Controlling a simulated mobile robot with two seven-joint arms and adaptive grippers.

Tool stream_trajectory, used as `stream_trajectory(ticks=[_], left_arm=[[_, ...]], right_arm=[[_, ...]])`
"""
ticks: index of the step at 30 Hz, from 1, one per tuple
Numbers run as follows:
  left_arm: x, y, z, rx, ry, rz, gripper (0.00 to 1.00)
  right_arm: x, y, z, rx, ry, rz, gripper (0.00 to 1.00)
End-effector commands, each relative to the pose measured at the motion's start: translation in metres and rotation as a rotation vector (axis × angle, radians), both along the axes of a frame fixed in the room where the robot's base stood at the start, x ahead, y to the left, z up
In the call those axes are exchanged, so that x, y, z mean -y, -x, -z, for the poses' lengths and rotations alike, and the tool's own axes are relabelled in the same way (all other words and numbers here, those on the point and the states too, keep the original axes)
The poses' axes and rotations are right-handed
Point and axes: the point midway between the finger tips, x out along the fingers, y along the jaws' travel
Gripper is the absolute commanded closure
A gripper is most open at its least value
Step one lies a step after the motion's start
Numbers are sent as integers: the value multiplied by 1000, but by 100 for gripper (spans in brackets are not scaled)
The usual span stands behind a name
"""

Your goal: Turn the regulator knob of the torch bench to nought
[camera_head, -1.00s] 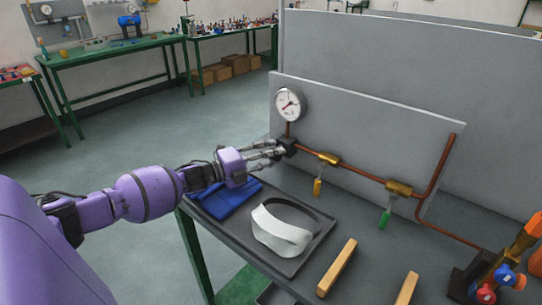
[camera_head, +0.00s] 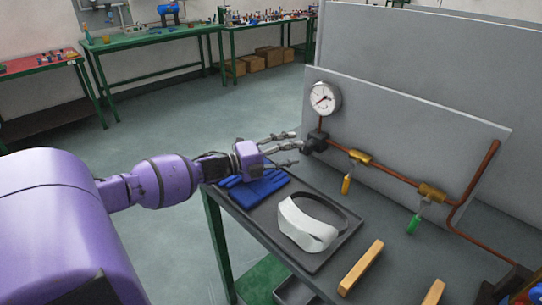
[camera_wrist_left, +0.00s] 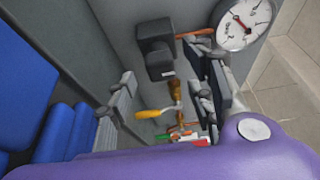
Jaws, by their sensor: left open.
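The black regulator knob (camera_head: 314,141) sits at the left end of the copper pipe, below the round white pressure gauge (camera_head: 321,98) on the grey panel. My left gripper (camera_head: 296,149) is open, with its fingers spread just left of the knob. In the left wrist view the black knob (camera_wrist_left: 155,45) shows in the gap between the spread fingers, and nothing is held. The gauge (camera_wrist_left: 243,22) is at the upper right there, its needle red. I cannot tell the knob's turn angle. My right gripper is not in view.
Blue gloves (camera_head: 252,187) and a white visor (camera_head: 306,225) lie on a dark tray (camera_head: 329,255) below my left gripper. The pipe carries a yellow-handled valve (camera_head: 347,184) and a green-handled valve (camera_head: 413,224). Wooden bars (camera_head: 361,267) lie in front.

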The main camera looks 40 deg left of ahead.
Motion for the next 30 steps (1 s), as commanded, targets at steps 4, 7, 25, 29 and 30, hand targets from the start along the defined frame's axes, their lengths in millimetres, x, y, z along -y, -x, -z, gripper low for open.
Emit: stream_trajectory(ticks=[4,7,25,29,30], left_arm=[[-15,30,2,-5,0,-2,52],[-23,46,2,-4,0,-1,52],[-37,74,0,0,1,0,52],[-37,74,0,0,1,0,52],[-37,74,0,0,1,0,52]], right_arm=[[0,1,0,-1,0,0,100],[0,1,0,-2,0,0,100],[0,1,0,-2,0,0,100],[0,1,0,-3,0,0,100],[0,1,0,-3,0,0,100]])
